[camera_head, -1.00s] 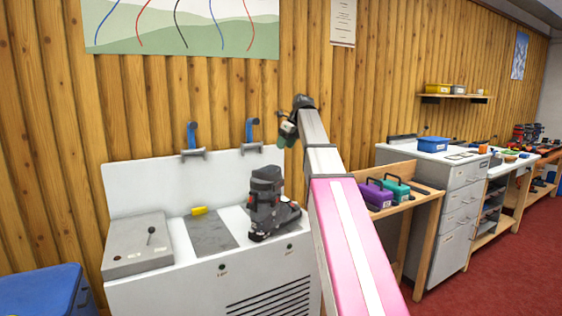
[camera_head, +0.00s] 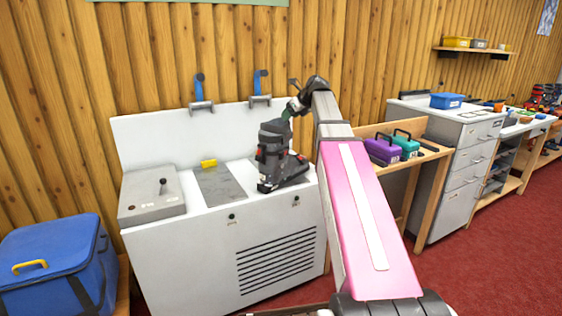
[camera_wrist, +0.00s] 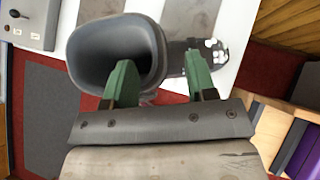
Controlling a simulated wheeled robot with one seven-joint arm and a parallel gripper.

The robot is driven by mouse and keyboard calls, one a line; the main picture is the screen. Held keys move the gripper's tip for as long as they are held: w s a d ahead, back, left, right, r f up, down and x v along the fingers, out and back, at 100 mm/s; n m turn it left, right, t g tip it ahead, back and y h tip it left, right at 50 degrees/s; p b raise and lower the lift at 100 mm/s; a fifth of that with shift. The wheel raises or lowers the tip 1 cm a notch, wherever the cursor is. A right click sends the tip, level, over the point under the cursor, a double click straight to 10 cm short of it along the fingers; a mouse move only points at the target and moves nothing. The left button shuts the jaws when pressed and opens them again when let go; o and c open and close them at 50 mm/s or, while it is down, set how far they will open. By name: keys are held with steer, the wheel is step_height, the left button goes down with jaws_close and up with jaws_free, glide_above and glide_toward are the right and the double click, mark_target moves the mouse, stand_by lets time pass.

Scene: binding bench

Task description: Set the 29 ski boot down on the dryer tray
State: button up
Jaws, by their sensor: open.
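The ski boot (camera_head: 275,160), dark grey with red marks, stands upright on the right part of the white cabinet top; no size number is readable. In the wrist view its hollow cuff (camera_wrist: 88,28) opens toward me. A flat grey plate (camera_head: 220,186), which may be the dryer tray, lies just left of the boot; the two look apart. My gripper (camera_wrist: 160,78) is open, its green fingers at the cuff: the left finger overlaps the opening, the right is outside it. Contact is unclear. In the head view my gripper (camera_head: 291,108) is just above the boot, partly hidden by the wrist.
A grey box with a lever (camera_head: 150,200) and a yellow item (camera_head: 209,163) are on the cabinet (camera_head: 190,250). Blue-handled fixtures (camera_head: 200,92) rise behind. A blue cooler bag (camera_head: 55,265) is at left. Purple (camera_head: 381,151) and teal (camera_head: 405,146) cases sit on a wooden stand at right.

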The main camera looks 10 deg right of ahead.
steer(key=x, duration=0.5)
steer(key=shift+s, duration=0.1)
jaws_close()
stand_by(1.2)
